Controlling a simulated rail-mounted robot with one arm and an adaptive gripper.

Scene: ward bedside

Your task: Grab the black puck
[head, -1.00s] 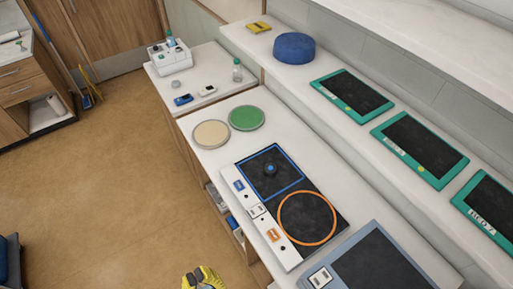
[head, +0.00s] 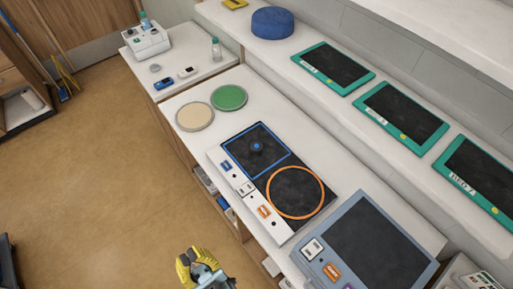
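A small dark puck (head: 257,146) with a blue spot on top sits inside the blue-outlined square on a black and white board (head: 230,187). An orange ring (head: 271,190) is marked on the same board, nearer to me. My gripper (head: 190,262), with yellow parts, is at the bottom edge of the head view, over the floor in front of the counter. It is well apart from the puck. Its fingers are too small and foreshortened to tell whether they are open. No object shows in it.
A beige disc (head: 194,117) and a green disc (head: 229,97) lie beyond the board. A grey-blue panel (head: 345,200) lies nearer. Green-framed dark panels (head: 333,68) and a blue round cushion (head: 272,22) are on the raised shelf. A bottle (head: 216,50) stands farther back.

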